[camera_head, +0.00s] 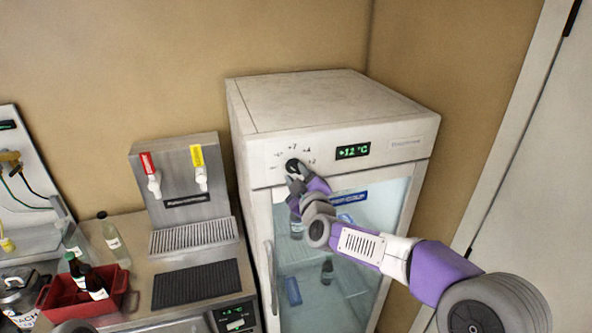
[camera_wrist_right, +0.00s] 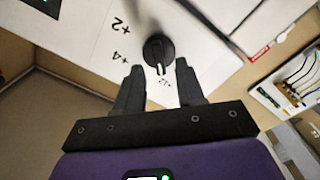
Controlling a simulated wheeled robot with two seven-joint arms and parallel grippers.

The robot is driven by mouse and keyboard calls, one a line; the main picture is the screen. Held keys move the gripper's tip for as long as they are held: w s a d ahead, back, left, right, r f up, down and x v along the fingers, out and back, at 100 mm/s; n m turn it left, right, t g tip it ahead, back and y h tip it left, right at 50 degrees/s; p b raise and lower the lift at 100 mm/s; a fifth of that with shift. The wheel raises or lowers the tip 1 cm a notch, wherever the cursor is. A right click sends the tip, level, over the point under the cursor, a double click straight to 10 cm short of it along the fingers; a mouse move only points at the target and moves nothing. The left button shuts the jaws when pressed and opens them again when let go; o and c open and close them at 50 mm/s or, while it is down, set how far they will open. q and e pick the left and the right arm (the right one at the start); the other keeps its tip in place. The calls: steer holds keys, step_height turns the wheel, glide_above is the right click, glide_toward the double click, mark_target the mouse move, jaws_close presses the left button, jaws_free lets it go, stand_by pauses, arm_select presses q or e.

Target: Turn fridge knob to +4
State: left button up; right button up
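The fridge (camera_head: 330,95) is white with a glass door. Its black knob (camera_head: 292,165) sits on the upper front panel among printed numbers; the green display (camera_head: 353,151) appears to read +12 °C. In the right wrist view the knob (camera_wrist_right: 158,50) has a white pointer aimed down toward a small, hard-to-read label. The "+4" mark (camera_wrist_right: 120,57) and "+2" mark (camera_wrist_right: 120,22) lie to its left. My right gripper (camera_head: 297,183) is just below the knob. Its fingers (camera_wrist_right: 158,67) are open, with an empty gap in line with the knob. My left gripper is not in view.
A tap unit (camera_head: 178,180) with red and yellow tags stands left of the fridge, above a drip grate (camera_head: 194,236). A red crate (camera_head: 120,290) with bottles is on the counter. The fridge door handle (camera_head: 271,275) is below the knob, to its left.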

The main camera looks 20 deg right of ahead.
steer(key=shift+w, duration=0.85)
steer(key=shift+c, duration=0.3)
jaws_close()
